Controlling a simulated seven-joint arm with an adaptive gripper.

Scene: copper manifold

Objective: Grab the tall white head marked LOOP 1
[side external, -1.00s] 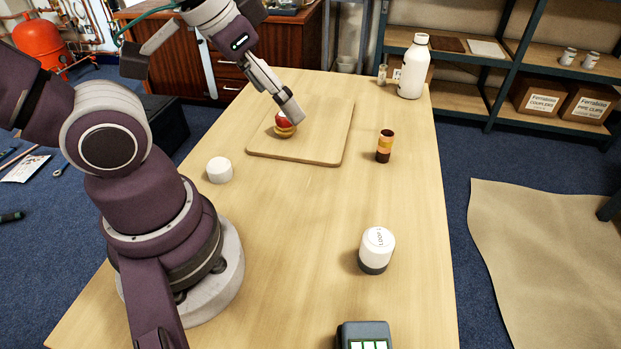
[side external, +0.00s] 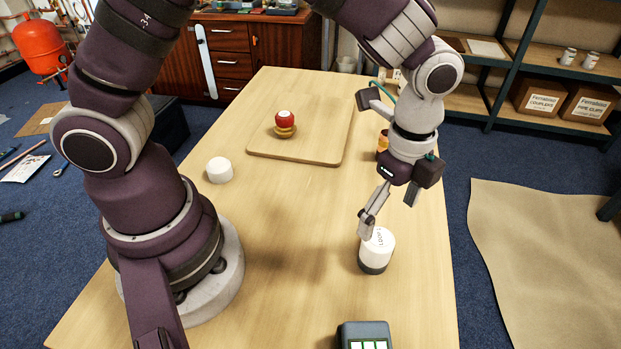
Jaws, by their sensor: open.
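The tall white head (side external: 379,252) marked LOOP stands upright on the table at the right front. It has a white body and a dark grey base band, and part of its top lettering is behind my finger. My gripper (side external: 369,222) is open and points down at the head's upper left. The fingertip overlaps the head's top edge in the picture. I cannot tell whether it touches the head or is just apart from it.
A short white cap (side external: 219,170) sits at the left. A board (side external: 320,148) at the back holds a red, white and yellow stack (side external: 285,124). A brown and orange cylinder (side external: 382,143) is partly behind my arm. A grey device (side external: 364,333) is at the front edge. The table's middle is clear.

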